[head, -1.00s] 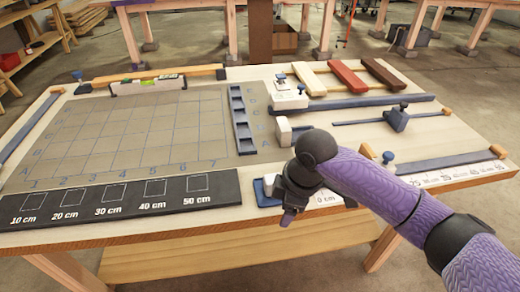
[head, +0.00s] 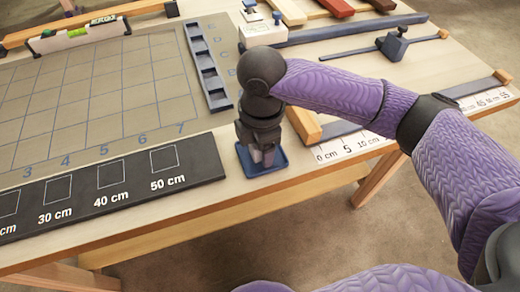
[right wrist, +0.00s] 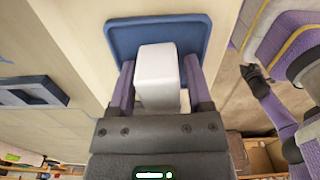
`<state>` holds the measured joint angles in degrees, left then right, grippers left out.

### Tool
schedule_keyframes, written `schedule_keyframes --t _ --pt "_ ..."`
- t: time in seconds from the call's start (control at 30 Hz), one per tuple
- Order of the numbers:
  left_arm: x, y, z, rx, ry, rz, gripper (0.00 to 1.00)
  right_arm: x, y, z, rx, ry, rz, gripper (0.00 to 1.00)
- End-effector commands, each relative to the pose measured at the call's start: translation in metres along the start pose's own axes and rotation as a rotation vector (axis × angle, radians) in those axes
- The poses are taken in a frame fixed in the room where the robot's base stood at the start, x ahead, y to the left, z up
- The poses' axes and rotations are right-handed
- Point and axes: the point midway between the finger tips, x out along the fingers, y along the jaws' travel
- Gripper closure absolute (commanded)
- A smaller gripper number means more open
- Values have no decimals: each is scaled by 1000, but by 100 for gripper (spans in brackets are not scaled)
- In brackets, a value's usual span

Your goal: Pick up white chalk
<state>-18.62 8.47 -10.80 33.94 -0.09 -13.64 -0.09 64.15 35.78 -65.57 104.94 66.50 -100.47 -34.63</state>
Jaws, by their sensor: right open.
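The white chalk (right wrist: 157,78) is a pale block in the right wrist view, over a small blue tray (right wrist: 122,38). My right gripper (right wrist: 158,88) is open, with one purple finger on each side of the chalk. Narrow gaps seem to show between fingers and chalk. In the head view the right gripper (head: 263,158) points down at the blue tray (head: 281,165) near the table's front edge, and it largely hides the chalk. My left gripper is not in view.
A black board with length marks (head: 110,187) lies left of the tray. A wooden block (head: 303,125) and a white ruler strip (head: 350,147) lie right of it. A slotted dark rack (head: 207,68) stands behind, beside the gridded mat (head: 100,95).

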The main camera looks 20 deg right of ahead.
Motion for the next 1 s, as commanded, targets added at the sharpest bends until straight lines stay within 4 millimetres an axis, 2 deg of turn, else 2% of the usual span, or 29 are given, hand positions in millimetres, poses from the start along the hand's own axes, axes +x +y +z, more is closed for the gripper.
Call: schedule_keyframes --t 0.17,0.4,0.47,0.5,0.77,0.87,1.0 --pt "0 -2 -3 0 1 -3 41 0 0 0 0 0 2 35" --pt "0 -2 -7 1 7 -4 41 0 0 0 0 1 2 84" --pt "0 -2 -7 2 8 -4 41 0 0 0 0 1 2 97" --pt "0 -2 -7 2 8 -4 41 0 0 0 0 1 2 100" --pt "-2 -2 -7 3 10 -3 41 -3 0 0 1 1 3 100" --pt "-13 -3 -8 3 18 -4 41 -23 1 0 1 1 6 100" --pt "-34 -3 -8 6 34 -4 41 -64 1 0 1 2 8 100"
